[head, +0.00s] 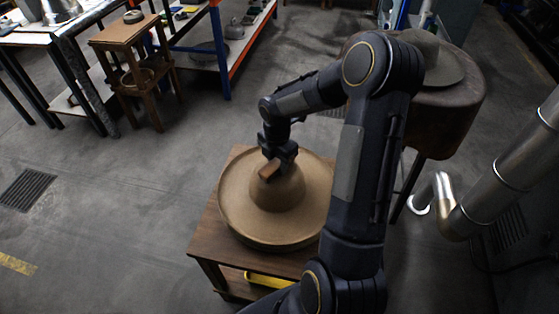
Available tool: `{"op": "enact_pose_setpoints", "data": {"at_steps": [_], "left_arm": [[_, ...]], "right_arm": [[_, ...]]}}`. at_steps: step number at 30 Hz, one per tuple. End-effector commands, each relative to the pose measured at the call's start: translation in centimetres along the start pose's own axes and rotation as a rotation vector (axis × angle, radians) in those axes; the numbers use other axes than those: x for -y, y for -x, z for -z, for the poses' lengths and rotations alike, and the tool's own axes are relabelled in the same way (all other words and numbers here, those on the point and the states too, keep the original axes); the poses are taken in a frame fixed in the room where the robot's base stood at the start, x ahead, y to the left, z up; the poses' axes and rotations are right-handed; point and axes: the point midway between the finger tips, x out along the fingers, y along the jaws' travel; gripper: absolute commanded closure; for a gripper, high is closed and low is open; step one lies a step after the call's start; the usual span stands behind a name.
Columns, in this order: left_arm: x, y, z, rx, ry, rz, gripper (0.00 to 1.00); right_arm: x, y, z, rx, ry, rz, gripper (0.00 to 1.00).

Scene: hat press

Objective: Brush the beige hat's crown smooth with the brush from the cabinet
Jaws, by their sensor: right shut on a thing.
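The beige hat (277,195) has a round crown and a wide flat brim, and it lies on a small wooden table (212,236) in the middle of the head view. My right gripper (276,165) is above the crown, shut on a brown wooden brush (269,169). The brush is at the top of the crown, on its far left side; I cannot tell whether it touches. My right arm hides the right part of the brim. My left gripper is not in view.
A padded stand (455,105) with a grey hat (436,62) is behind my right arm. Metal pipes (500,190) stand at right. A wooden stool (126,42) and a shelf (218,55) are at back left. The floor at left is clear.

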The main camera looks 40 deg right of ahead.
Motion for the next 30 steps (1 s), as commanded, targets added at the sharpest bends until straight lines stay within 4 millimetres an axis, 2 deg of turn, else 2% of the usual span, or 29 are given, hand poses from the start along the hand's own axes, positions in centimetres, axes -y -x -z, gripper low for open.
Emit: {"op": "enact_pose_setpoints", "data": {"at_steps": [8,30], "left_arm": [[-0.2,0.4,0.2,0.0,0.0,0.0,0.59],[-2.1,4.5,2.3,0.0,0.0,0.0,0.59]], "right_arm": [[0.1,0.4,0.1,-0.003,0.001,0.003,0.82],[0.0,6.5,0.0,-0.001,0.001,0.0,0.82]]}}
